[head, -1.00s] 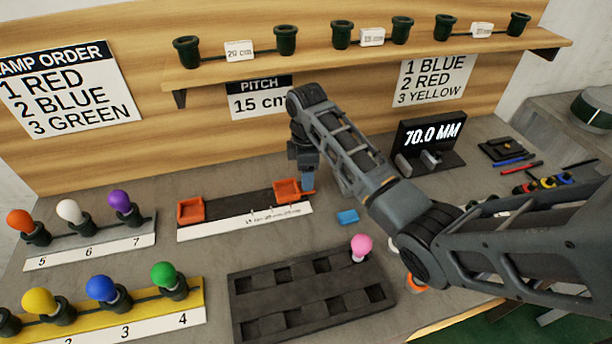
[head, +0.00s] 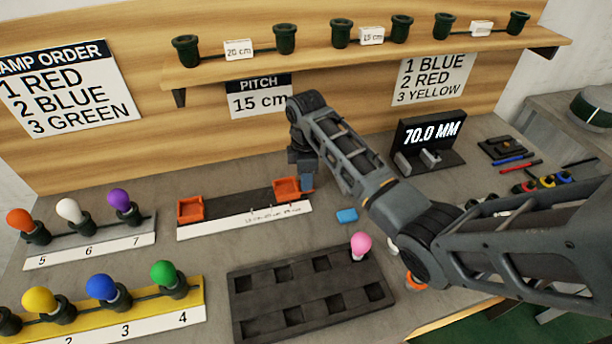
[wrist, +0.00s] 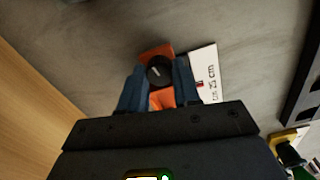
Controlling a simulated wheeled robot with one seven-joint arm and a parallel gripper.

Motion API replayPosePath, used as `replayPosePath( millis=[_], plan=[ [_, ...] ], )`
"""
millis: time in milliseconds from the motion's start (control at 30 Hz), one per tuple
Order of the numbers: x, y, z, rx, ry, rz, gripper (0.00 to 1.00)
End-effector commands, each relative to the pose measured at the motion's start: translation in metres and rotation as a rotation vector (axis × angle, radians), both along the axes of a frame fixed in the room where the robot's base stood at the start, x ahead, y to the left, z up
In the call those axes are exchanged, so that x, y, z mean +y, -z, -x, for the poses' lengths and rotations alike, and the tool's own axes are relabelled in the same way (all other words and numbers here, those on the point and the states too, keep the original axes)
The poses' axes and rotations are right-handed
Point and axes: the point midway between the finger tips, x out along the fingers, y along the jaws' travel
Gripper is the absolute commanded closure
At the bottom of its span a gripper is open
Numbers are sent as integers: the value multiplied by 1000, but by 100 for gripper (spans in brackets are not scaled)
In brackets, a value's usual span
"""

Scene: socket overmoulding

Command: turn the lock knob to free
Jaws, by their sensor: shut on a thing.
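The lock knob (wrist: 158,71) is a round black dial with a pale pointer line, on the right orange block of the pitch jig (wrist: 160,99). In the wrist view it sits between the two blue fingers of my gripper (wrist: 159,84), which is shut on it. In the head view my gripper (head: 306,182) reaches down at the right orange block (head: 284,187), and the knob is hidden there. The jig's dark rail (head: 240,203) has a white scale along its front and a second orange block (head: 191,209) at its left end.
A blue piece (head: 347,215) lies right of the jig. A dark tray (head: 310,290) with a pink bulb (head: 361,246) stands in front. Bulb racks (head: 95,245) are at left. A display (head: 431,133) reading 70.0 MM is at right. A shelf (head: 370,55) hangs behind.

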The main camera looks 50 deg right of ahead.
Motion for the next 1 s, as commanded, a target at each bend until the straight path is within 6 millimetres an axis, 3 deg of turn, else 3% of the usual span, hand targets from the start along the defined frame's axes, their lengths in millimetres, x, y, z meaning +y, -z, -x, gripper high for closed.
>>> replayPosePath(
  millis=[367,1000],
  plan=[
    [0,-1,0,1,-44,-1,99],
    [1,-1,0,2,-446,-1,99]
  ],
)
